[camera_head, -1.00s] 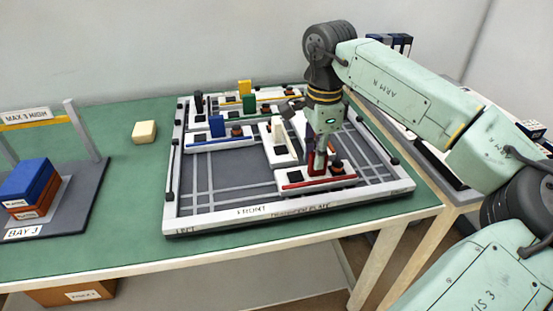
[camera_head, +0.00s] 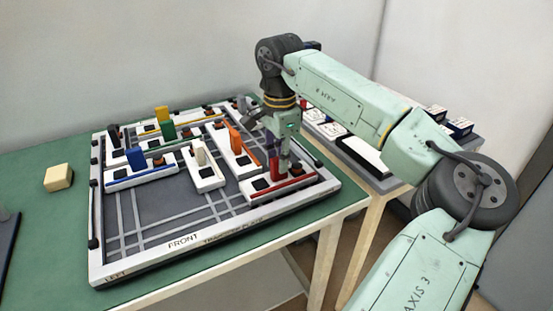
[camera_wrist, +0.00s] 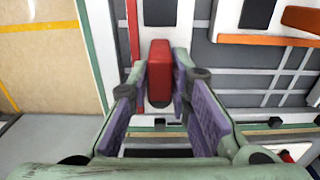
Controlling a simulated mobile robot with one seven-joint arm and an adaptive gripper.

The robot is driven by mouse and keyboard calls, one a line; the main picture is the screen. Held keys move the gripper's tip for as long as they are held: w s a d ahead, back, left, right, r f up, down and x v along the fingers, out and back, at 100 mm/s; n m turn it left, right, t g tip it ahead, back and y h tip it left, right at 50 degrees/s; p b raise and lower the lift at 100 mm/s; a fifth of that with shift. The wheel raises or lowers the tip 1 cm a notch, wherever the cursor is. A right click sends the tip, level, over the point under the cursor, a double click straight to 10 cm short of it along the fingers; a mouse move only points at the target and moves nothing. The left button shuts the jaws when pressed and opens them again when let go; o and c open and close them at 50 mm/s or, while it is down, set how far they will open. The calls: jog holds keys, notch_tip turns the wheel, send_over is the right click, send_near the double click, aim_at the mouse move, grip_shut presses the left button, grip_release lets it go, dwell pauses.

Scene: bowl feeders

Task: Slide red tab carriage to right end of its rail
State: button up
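The red tab (camera_head: 274,168) stands upright on a white rail block (camera_head: 252,198) with a red front strip, at the front right of the board. It sits between a dark square on the left and a brown knob on the right, near the middle of the block. My gripper (camera_head: 284,160) points down at the tab. In the wrist view the red tab (camera_wrist: 160,72) lies between the purple pads of my gripper (camera_wrist: 158,75). The right pad looks very close to it and a thin gap seems to show on the left. Firm contact cannot be told.
An orange-tab block (camera_head: 235,140) and a cream-tab block (camera_head: 203,172) stand left of the red one. Blue, green and yellow tabs are further back. The board's raised white rim (camera_head: 215,243) runs close in front. A cream block (camera_head: 58,177) lies on the green table.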

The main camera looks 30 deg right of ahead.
jog(key=shift+o, duration=1.3)
jog(key=shift+d, duration=0.15)
jog(key=shift+o, duration=0.7)
jog(key=shift+r, duration=0.1)
notch_tip(320, 180, up, 12)
jog(key=shift+s+f, duration=0.1)
jog(key=shift+f, duration=0.1)
